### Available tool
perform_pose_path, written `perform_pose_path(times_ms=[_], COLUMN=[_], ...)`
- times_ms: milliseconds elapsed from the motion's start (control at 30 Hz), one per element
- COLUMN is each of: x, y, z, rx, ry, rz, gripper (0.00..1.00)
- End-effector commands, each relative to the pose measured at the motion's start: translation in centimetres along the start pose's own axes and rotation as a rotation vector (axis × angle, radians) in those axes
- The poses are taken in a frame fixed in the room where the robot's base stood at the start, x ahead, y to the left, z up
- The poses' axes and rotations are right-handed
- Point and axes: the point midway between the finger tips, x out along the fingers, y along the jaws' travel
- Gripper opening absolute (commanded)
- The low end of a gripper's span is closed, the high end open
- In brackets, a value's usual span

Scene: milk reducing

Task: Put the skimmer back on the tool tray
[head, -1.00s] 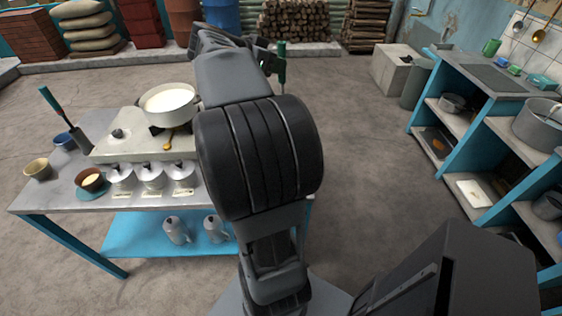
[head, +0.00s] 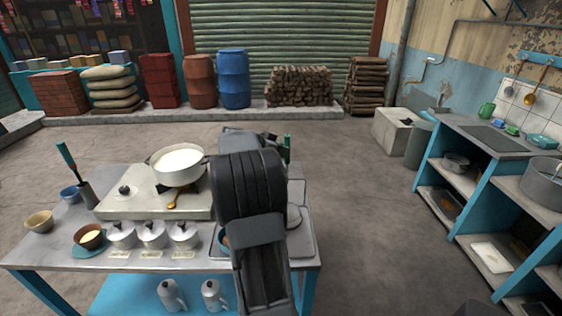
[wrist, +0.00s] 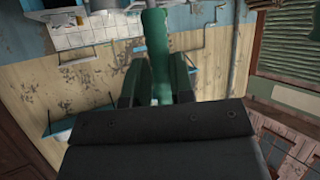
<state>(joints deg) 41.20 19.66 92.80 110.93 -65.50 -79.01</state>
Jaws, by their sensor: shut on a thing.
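My gripper (wrist: 157,82) is shut on the green handle of the skimmer (wrist: 155,45) in the wrist view. In the head view a small part of the green handle (head: 287,142) shows beyond my arm, above the right end of the table. The skimmer's head cannot be made out. A grey tray (head: 303,245), which looks like the tool tray, lies at the table's right end. My arm covers much of it, and what lies on it is partly hidden.
A pot of milk (head: 178,166) stands on the stove (head: 135,207) left of my arm. Lidded canisters (head: 152,236) and bowls (head: 40,222) stand along the table. Shelves (head: 480,190) stand at the right, with clear floor between.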

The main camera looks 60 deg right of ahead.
Motion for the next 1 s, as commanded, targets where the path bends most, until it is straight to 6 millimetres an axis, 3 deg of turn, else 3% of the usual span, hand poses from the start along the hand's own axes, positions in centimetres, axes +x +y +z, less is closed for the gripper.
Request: perform_pose_path(times_ms=[267,533,933,967,1000], x=[0.9,2.5,2.6,2.6,2.6], y=[-0.8,-1.2,-1.2,-1.2,-1.2], z=[0.7,3.5,3.7,3.8,3.9], rx=[-0.001,-0.002,0.0,0.0,0.0], ry=[0.001,0.001,0.001,0.001,0.001], rz=[0.001,0.0,-0.001,0.0,-0.001], gripper=[0.0,0.0,0.0,0.23,0.27])
